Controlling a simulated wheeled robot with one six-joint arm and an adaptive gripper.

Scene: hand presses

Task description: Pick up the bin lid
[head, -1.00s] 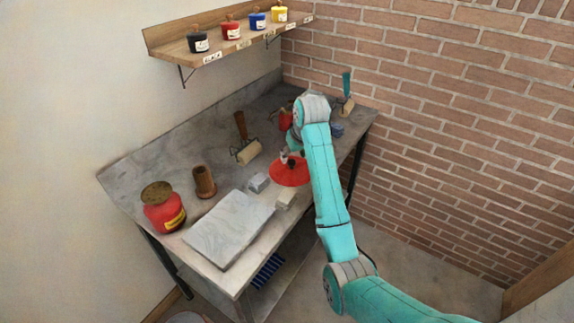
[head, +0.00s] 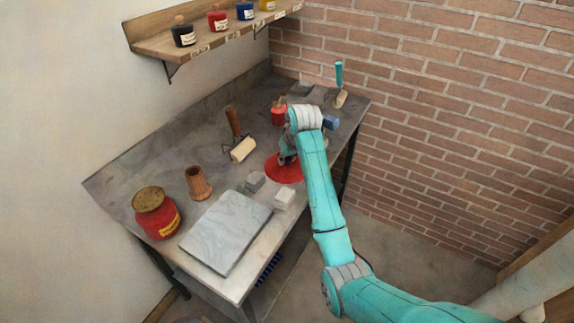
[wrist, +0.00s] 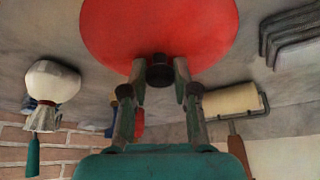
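The bin lid (head: 276,173) is a round red disc with a black knob. It is low at the front right edge of the workbench, and I cannot tell whether it touches the top. In the wrist view the red lid (wrist: 158,25) fills the upper middle, its knob facing me. My gripper (head: 287,158) is above the lid's middle. In the wrist view its fingertips (wrist: 160,72) stand on both sides of the knob, close against it, and appear shut on it. My arm hides part of the lid in the head view.
A red can (head: 157,216) is at the left.

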